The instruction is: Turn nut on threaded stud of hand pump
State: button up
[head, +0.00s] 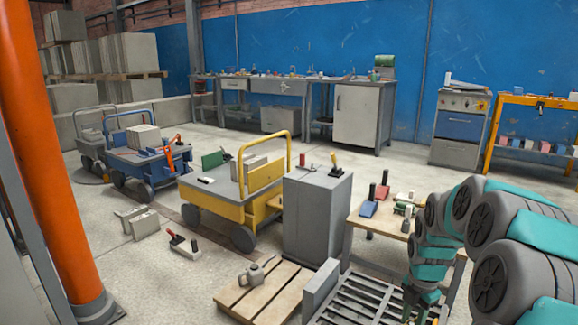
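I cannot make out a hand pump, threaded stud or nut for certain. A small grey can-like thing with a spout and handle (252,273) stands on a low wooden pallet (285,285); I cannot tell whether it is the pump. My gripper (421,308), grey and teal, hangs at the bottom edge in front of a slatted grey metal rack (362,298). It is right of the pallet and apart from the can. Its fingertips are small and partly cut off, so its opening and any held thing are unclear.
A yellow cart (240,200) and a blue cart (145,165) stand left. An orange post (50,160) fills the left edge. Open floor lies between post and pallet.

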grip_shut()
jog(key=shift+m, duration=1.7)
jog(key=shift+m, duration=0.6)
jog(key=shift+m+b, duration=0.3)
jog(key=shift+m, duration=0.9)
jog(key=m, duration=0.3)
